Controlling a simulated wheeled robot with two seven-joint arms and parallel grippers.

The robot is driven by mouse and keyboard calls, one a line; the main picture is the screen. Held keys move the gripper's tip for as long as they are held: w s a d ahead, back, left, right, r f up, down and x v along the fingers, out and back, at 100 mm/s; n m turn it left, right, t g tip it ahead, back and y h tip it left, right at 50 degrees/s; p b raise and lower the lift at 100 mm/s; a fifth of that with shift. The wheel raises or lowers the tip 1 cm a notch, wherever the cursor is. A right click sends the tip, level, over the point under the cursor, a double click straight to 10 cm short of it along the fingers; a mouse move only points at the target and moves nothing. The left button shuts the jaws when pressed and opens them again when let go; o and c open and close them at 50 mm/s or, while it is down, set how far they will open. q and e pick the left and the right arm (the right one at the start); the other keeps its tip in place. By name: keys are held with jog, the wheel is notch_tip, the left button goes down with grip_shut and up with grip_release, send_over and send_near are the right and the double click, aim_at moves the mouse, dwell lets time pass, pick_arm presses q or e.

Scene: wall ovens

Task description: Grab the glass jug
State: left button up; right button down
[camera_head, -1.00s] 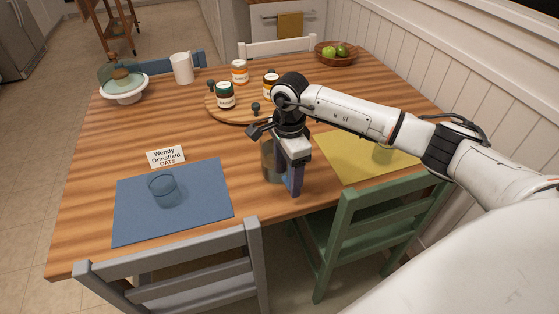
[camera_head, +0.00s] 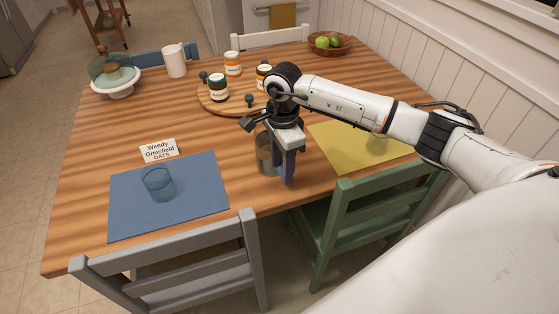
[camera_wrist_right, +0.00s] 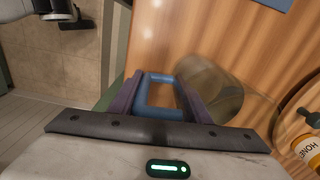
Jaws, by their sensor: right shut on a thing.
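The glass jug (camera_head: 265,158) stands on the wooden table near its front edge, partly hidden behind my right gripper in the head view. In the right wrist view the clear jug body (camera_wrist_right: 215,88) lies just beyond the fingers. Its blue handle (camera_wrist_right: 160,112) sits between them. My right gripper (camera_head: 286,170) points down at the table edge and is shut on this handle; the fingers also show in the wrist view (camera_wrist_right: 158,97). The jug looks upright, and I cannot tell any gap beneath it.
A round board (camera_head: 222,105) with jars stands behind. Grey (camera_head: 180,245) and green (camera_head: 345,225) chairs stand at the front.

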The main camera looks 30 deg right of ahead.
jog(key=shift+w+r, duration=0.1)
jog(key=shift+r, duration=0.15)
